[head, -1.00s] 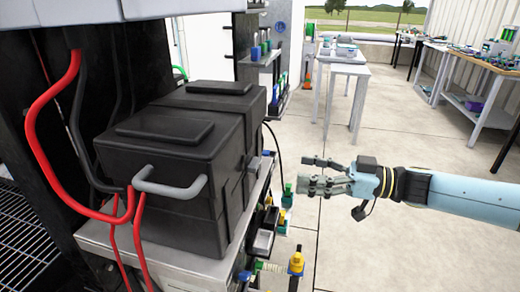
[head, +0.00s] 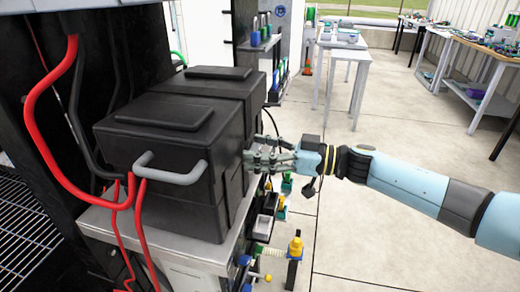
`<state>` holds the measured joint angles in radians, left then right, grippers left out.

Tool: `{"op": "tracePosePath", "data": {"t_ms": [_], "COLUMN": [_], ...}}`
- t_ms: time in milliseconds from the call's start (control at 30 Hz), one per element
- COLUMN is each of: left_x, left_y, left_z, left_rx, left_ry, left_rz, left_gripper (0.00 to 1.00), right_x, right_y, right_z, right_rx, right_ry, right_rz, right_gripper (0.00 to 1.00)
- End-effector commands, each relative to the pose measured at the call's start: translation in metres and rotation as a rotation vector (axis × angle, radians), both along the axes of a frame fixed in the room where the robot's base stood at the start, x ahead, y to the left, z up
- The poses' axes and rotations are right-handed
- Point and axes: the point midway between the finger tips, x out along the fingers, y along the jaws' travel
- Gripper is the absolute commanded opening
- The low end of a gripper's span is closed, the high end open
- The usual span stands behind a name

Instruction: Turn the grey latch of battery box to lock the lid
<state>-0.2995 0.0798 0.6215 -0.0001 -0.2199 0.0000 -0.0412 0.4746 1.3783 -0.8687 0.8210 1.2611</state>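The battery box (head: 190,214) is black and boxy, with a closed black lid (head: 165,111). It stands on a grey shelf at the left of the head view. A grey bar handle (head: 175,177) is on its front face. My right gripper (head: 252,157) is at the box's right side, its fingers spread and their tips at or close to that side. The small grey latch on that side is hidden behind the fingers. I cannot tell whether they touch it. My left gripper is not in view.
Red cables (head: 48,172) and dark cables hang at the left, in front of the box. Small bottles and a yellow-topped fitting (head: 296,245) stand below my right gripper. A second black box (head: 229,84) is behind the first. Open floor lies to the right.

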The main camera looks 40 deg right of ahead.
Motion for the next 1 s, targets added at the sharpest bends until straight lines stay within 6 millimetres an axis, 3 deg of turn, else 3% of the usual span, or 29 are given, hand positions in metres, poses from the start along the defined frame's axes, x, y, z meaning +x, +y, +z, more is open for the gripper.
{"op": "tracePosePath", "data": {"t_ms": [33, 433, 1000], "left_x": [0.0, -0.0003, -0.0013], "left_y": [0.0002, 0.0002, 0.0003], "left_z": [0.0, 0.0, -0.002], "left_rx": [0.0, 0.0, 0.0], "left_ry": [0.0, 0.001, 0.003], "left_rz": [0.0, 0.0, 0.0], "left_gripper": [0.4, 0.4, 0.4], "right_x": [-0.0002, -0.0002, -0.0008], "right_y": [-0.0001, -0.0003, 0.0001], "right_z": [-0.0001, 0.0, -0.0006], "right_rx": [0.0, 0.0, -0.158], "right_ry": [0.0, 0.0, -0.135], "right_rz": [0.0, 0.0, -0.001], "right_gripper": [0.62, 0.12, 0.12]}}
